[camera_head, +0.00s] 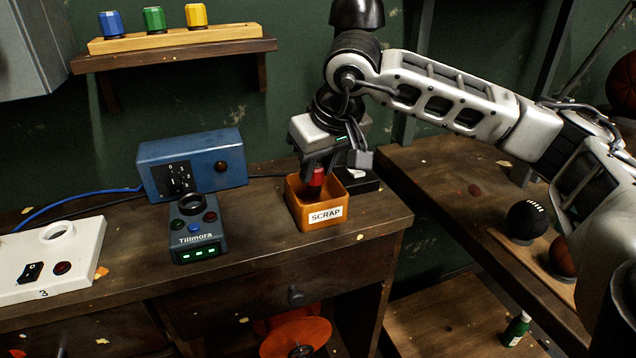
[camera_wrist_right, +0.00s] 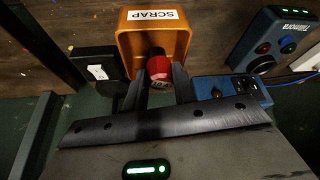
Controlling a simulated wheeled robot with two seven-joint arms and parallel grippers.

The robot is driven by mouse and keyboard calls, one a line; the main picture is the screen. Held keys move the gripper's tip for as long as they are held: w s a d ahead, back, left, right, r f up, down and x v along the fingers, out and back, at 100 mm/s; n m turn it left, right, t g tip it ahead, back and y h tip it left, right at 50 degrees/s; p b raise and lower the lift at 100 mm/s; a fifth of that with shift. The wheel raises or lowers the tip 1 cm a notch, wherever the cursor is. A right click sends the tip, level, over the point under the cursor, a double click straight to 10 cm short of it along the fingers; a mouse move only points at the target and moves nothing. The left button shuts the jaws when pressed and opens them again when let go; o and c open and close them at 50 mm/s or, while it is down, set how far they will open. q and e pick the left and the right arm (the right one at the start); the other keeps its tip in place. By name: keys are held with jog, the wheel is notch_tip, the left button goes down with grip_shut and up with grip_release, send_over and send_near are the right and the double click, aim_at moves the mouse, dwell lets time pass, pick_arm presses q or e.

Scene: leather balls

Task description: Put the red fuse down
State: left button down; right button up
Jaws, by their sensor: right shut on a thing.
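The red fuse (camera_head: 317,178) is between the fingers of my right gripper (camera_head: 318,172), at the orange box labelled SCRAP (camera_head: 316,219). In the right wrist view the red fuse (camera_wrist_right: 159,69) is gripped between the dark fingertips, over the opening of the orange box (camera_wrist_right: 182,44). My right gripper (camera_wrist_right: 160,84) is shut on it. I cannot tell whether the fuse touches the box floor. My left gripper is in neither view.
A dark Tillmora device (camera_head: 196,229) and a blue box with a dial (camera_head: 192,162) stand left of the orange box. A black box (camera_head: 361,183) is behind it on the right. Blue, green and yellow fuses (camera_head: 153,19) stand on a wall shelf. Bare bench top lies at front.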

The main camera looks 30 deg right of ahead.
aim_at(318, 185)
jog(key=shift+w+d+f, duration=0.25)
jog(key=shift+w+f, duration=0.1)
jog(key=shift+f, duration=0.25)
notch_tip(318, 185, down, 3)
jog(key=shift+w+d+f, duration=0.1)
jog(key=shift+w, duration=0.05)
jog(key=shift+f, duration=0.1)
jog(key=shift+f, duration=0.1)
jog(key=shift+f, duration=0.15)
jog(key=o, duration=1.1)
jog(key=shift+c, duration=0.2)
